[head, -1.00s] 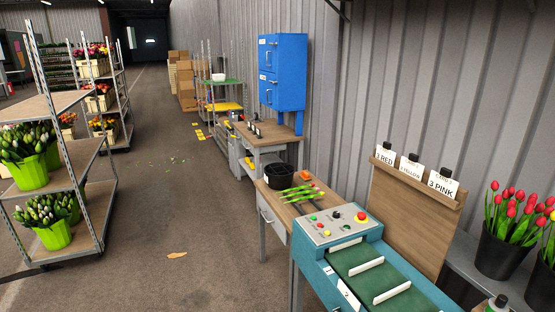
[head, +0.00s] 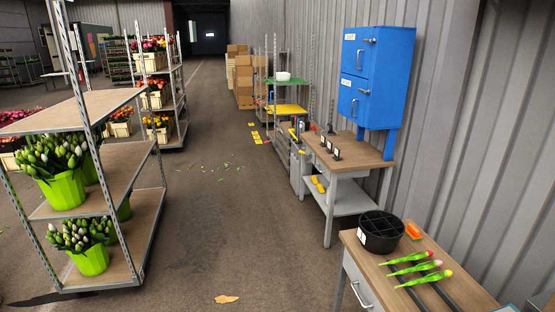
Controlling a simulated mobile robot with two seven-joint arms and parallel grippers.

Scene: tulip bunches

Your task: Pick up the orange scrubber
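A small orange thing that looks like the orange scrubber (head: 413,231) lies on the near wooden table (head: 378,272) at the lower right of the head view. It is just right of a black divided bucket (head: 380,230) with a white label, near the wall side of the table. Several tulips (head: 415,265) with green stems lie in front of it, on dark strips. Neither of my grippers shows in the head view.
A second workbench (head: 345,162) stands farther along the wall, below a blue cabinet (head: 376,78). A trolley (head: 147,235) with green tulip buckets stands on the left. The floor aisle (head: 225,210) between is open, with scattered leaf bits and an orange-brown scrap.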

